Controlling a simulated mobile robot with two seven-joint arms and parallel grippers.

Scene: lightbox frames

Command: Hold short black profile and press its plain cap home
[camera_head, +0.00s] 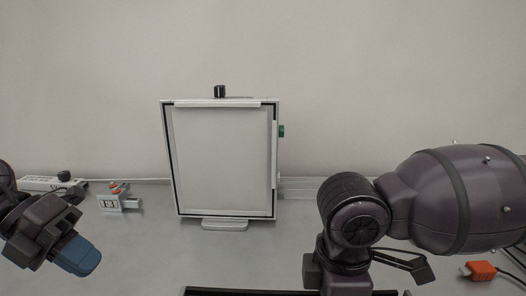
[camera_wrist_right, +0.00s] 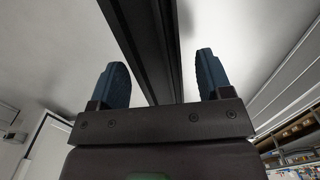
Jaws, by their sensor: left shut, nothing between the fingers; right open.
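A black grooved profile (camera_wrist_right: 150,45) runs away between the two blue fingers of my right gripper (camera_wrist_right: 163,82) in the right wrist view. The fingers are open, with gaps beside the profile. A long black edge (camera_head: 230,292) shows at the bottom of the head view; I cannot tell whether it is the same piece. My right fingers are out of the head view, below the wrist. My left gripper (camera_head: 80,257) is shut and empty at the lower left, its blue fingertips together above the table. I cannot make out the plain cap in either view.
A white-panelled frame (camera_head: 222,160) stands upright at the table's back, with a black piece (camera_head: 219,91) on top and a green one (camera_head: 281,131) at its right side. An orange connector (camera_head: 481,270) lies right.

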